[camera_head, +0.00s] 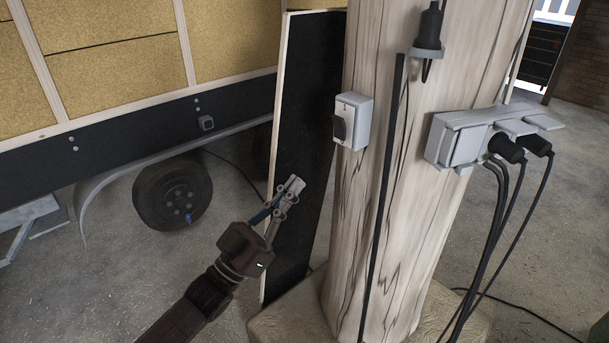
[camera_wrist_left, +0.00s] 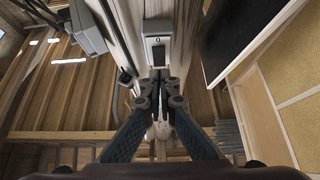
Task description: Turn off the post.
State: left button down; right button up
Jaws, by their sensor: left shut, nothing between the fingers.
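The wooden post (camera_head: 415,200) stands upright right of centre in the head view. A small grey switch box (camera_head: 353,119) with a dark rocker or knob (camera_head: 340,126) is fixed to its left side. My left gripper (camera_head: 293,186) is shut and empty, lower left of the switch box and apart from it. In the left wrist view the switch box (camera_wrist_left: 157,40) shows above the closed fingertips (camera_wrist_left: 159,76), on the post (camera_wrist_left: 118,40). The switch's exact position cannot be told. My right gripper is not in view.
A grey socket box (camera_head: 490,135) with black plugs and hanging cables (camera_head: 490,240) is on the post's right side. A black lamp-like fitting (camera_head: 429,35) hangs above. A dark panel (camera_head: 305,110) leans left of the post. A trailer wheel (camera_head: 172,193) is at left.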

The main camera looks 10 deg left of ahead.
pick_arm(q)
jog(key=shift+v, duration=1)
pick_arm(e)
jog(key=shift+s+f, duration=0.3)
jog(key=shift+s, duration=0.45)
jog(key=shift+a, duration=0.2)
